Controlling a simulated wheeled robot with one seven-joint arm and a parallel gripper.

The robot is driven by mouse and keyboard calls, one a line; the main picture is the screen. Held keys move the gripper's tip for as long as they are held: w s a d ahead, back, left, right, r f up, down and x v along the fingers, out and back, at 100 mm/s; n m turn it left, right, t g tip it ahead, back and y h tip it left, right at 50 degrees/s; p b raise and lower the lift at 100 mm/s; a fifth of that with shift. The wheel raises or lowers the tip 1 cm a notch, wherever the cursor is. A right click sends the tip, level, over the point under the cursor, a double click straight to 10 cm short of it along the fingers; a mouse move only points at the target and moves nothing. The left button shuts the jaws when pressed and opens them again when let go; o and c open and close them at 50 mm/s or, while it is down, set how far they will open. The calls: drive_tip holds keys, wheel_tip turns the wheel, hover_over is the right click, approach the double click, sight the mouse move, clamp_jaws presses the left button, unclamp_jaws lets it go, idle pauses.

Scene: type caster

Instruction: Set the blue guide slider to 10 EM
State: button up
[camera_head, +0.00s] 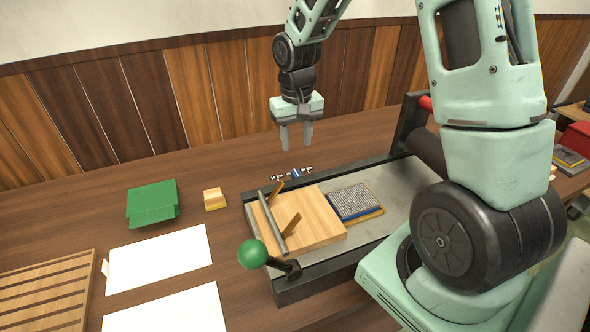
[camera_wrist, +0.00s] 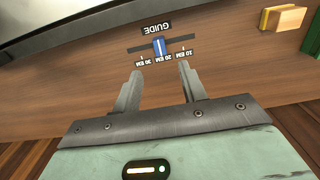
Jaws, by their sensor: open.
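The blue guide slider (camera_wrist: 160,47) sits on a dark slot (camera_wrist: 180,40) under the GUIDE label (camera_wrist: 157,27) in the wrist view. It stands by the 20 EM mark (camera_wrist: 163,59), between 10 EM (camera_wrist: 184,53) and 30 EM (camera_wrist: 142,62). The print is upside down there. In the head view the slider (camera_head: 296,173) is a small blue spot behind the press bed. My gripper (camera_head: 297,148) points down above and behind the slider, apart from it. In the wrist view its two fingers (camera_wrist: 163,82) are spread with nothing between them.
The press bed (camera_head: 375,185) holds a wooden board (camera_head: 318,228) and a type block (camera_head: 352,200). A lever with a green knob (camera_head: 252,254) stands at its front left.

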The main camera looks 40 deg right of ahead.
sight(296, 173)
wheel_tip(296, 173, down, 10)
drive_tip(key=shift+f, duration=0.1)
idle(0.4)
